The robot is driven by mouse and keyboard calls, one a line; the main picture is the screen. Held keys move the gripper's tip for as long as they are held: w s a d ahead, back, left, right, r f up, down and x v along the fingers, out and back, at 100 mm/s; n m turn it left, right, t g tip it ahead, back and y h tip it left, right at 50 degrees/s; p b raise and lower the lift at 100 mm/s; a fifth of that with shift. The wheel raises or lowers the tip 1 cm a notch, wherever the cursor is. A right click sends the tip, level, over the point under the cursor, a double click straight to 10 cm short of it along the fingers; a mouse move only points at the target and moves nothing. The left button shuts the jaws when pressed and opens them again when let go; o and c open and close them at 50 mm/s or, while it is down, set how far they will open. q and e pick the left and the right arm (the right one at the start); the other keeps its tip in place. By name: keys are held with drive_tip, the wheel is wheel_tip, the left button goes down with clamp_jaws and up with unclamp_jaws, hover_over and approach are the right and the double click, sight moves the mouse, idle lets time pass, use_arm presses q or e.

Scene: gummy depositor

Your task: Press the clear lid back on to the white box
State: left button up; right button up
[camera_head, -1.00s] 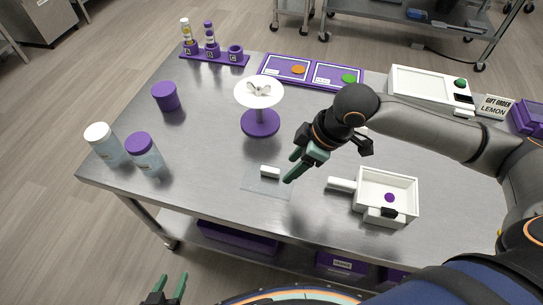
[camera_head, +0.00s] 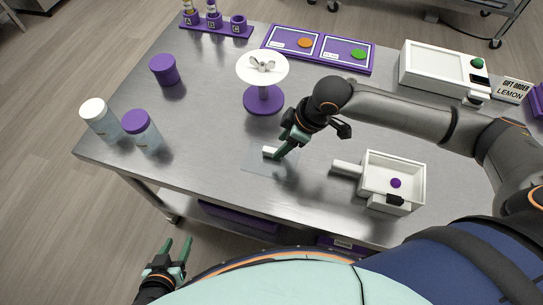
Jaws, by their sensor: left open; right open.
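The clear lid (camera_head: 258,165) lies flat on the metal table, a faint see-through sheet with a white bar handle (camera_head: 267,151). My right gripper (camera_head: 279,153) is open, its green fingers pointing down at the right end of that handle; I cannot tell whether they touch it or straddle it. The white box (camera_head: 418,183) stands open to the right of the lid, with a white handle on its left, a black part on its front and a purple round piece (camera_head: 396,183) inside. My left gripper (camera_head: 178,245) is open and empty, in front of the table's near edge.
A white-topped purple stand (camera_head: 263,100) is behind my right gripper. Two lidded jars (camera_head: 101,122) (camera_head: 142,132) and a purple cup (camera_head: 164,70) stand at left. Purple-framed mats (camera_head: 318,46) and a white device (camera_head: 440,68) are at the back. The table between jars and lid is clear.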

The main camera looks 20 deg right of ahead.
sight(274, 151)
drive_tip(key=shift+x, duration=1.9)
drive_tip(key=shift+a, duration=0.2)
drive_tip(key=shift+r, duration=0.1)
clamp_jaws()
